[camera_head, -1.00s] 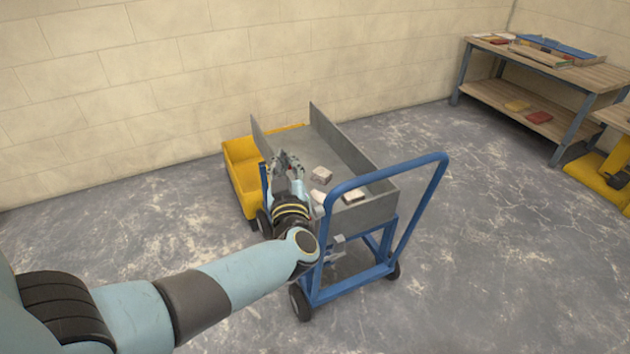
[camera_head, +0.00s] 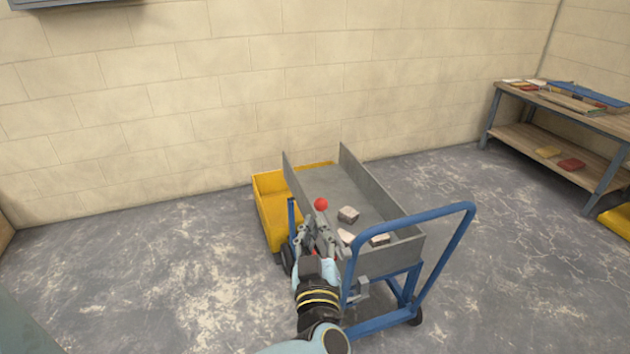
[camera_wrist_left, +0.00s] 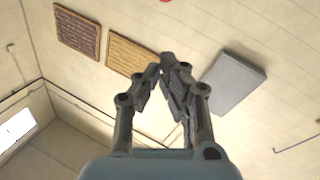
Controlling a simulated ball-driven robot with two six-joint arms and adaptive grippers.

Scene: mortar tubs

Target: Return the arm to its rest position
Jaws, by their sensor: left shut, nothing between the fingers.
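My left gripper (camera_head: 318,236) shows in the head view in front of the near left part of the grey cart tray (camera_head: 376,193). Its arm comes up from the bottom edge. In the left wrist view the fingers (camera_wrist_left: 166,66) come together at the tips, with nothing between them. A small red ball (camera_head: 321,204) shows just beyond the fingertips in the head view; I cannot tell whether it touches anything. Part of the tray is hidden behind the gripper. My right gripper is not in view.
Several pale blocks (camera_head: 348,214) lie in the tray. The blue cart handle (camera_head: 420,216) rises right of my left arm. A yellow tub (camera_head: 272,212) stands left of the cart. A workbench (camera_head: 565,125) is at the right.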

